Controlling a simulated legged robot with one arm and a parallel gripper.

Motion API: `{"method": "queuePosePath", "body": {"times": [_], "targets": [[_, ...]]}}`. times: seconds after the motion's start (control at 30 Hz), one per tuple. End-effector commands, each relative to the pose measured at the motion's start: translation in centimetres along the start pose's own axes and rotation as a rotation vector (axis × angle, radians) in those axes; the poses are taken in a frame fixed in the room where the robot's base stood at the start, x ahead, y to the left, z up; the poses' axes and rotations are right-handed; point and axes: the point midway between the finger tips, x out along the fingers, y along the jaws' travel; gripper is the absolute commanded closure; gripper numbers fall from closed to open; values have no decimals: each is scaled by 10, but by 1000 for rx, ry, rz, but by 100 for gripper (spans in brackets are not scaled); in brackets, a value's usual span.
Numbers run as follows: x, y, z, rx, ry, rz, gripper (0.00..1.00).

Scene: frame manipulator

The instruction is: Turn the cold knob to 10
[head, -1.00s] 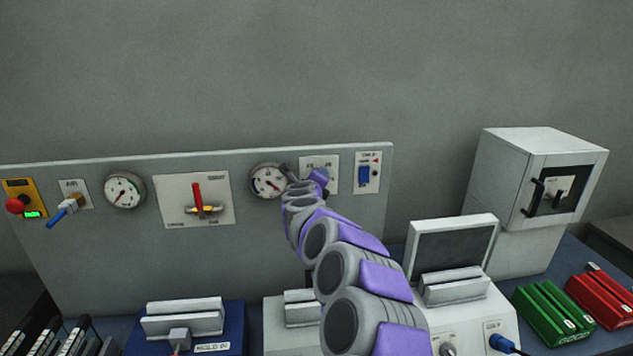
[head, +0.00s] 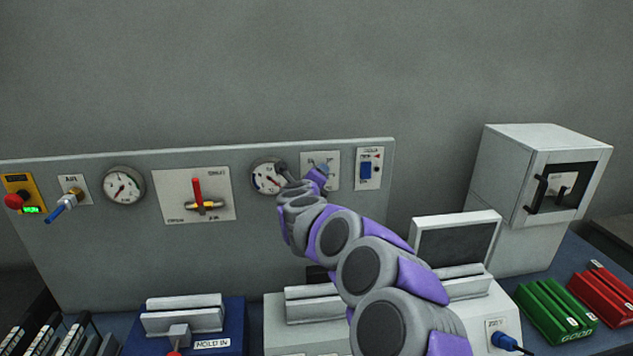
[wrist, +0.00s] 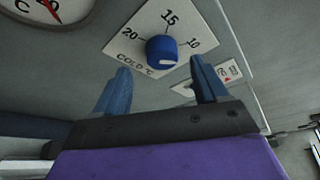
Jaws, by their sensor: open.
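The blue cold knob (wrist: 161,47) sits on a pale plate (wrist: 187,22) marked 20, 15, 10 and "COLD °C", tilted in the wrist view. A white mark shows on the lower part of the knob's face; I cannot tell which number it is set to. My gripper (wrist: 160,65) is open, its two blue fingers apart on either side of the knob's line, with the knob just beyond the tips. No contact shows. In the head view my gripper (head: 317,180) is at the plate (head: 331,158) and mostly hides the knob.
A round gauge (head: 268,177) is close left of the plate, and a panel with a blue switch (head: 366,170) is close right. A red-handled valve (head: 197,190) is farther left. A machine with a dark screen (head: 455,240) stands below right. The wall above is clear.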

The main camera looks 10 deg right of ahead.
Motion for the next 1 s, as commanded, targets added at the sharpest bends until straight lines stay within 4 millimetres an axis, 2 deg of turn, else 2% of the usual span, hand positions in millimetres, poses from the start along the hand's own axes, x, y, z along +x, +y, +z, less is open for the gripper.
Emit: {"method": "queuePosePath", "body": {"times": [0.7, 1.0], "targets": [[-109, 4, 2, -2, -4, 6, 28], [-128, 4, 1, -3, -1, 4, 28]]}}
